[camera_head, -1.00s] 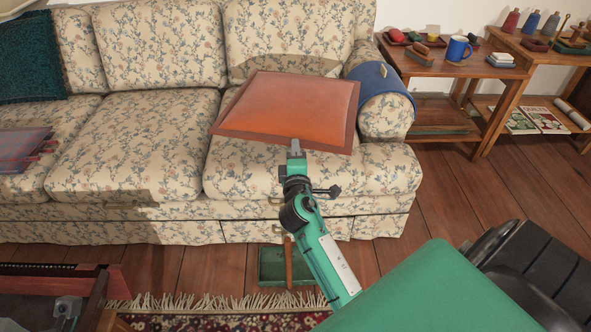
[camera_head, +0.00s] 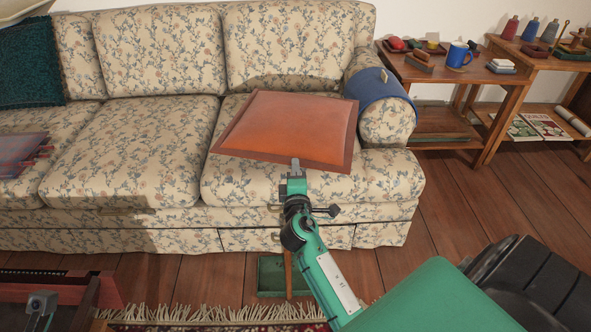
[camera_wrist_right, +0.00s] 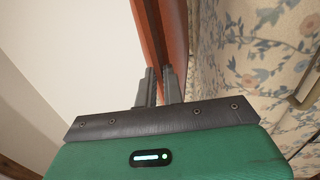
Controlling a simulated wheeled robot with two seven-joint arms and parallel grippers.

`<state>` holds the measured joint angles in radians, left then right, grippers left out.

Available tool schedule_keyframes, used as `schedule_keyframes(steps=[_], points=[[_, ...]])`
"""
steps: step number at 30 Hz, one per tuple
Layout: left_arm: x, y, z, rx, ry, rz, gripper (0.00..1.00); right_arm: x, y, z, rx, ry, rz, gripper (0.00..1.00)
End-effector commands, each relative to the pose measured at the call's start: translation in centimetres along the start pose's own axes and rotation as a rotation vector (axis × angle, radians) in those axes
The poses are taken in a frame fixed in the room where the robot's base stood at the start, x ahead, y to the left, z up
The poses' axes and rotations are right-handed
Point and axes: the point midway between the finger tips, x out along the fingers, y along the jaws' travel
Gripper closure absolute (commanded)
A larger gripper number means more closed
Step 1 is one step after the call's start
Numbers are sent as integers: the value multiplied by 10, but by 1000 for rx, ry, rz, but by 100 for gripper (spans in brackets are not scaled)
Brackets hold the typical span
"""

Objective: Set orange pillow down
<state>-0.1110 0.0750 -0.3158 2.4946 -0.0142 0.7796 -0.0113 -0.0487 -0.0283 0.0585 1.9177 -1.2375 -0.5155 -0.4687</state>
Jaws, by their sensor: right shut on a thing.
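The orange pillow (camera_head: 290,128) has a darker brown-red border and lies roughly flat over the right seat of the floral sofa (camera_head: 130,150). My right gripper (camera_head: 295,166) is shut on the pillow's near edge. In the right wrist view, the two fingers of my right gripper (camera_wrist_right: 159,84) pinch the edge of the orange pillow (camera_wrist_right: 152,35). Whether the pillow's underside touches the seat cushion is hidden. A small grey end of my left gripper (camera_head: 42,303) shows at the lower left; its fingers cannot be made out.
A blue cloth (camera_head: 380,92) drapes over the sofa's right arm. A dark green pillow (camera_head: 30,62) and a plaid blanket (camera_head: 22,153) are at the sofa's left. A wooden side table (camera_head: 450,75) with a blue mug (camera_head: 458,54) stands right. The middle seat is clear.

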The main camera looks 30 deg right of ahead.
Motion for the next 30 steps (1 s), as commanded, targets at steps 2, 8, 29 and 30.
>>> schedule_keyframes(steps=[2, 8, 29, 30], points=[[-2, 0, 0, 0, 4, 1, 39, 0, -2, 0, 0, 0, 3, 100], [2, 1, -3, -1, 18, 3, 39, 0, -4, 0, 0, 0, 0, 85], [-6, 0, 4, 0, -39, -10, 39, -21, 7, 0, 0, 1, -3, 69], [-5, 0, 4, 0, -37, -10, 39, -29, 8, 0, 0, 1, -3, 69]])
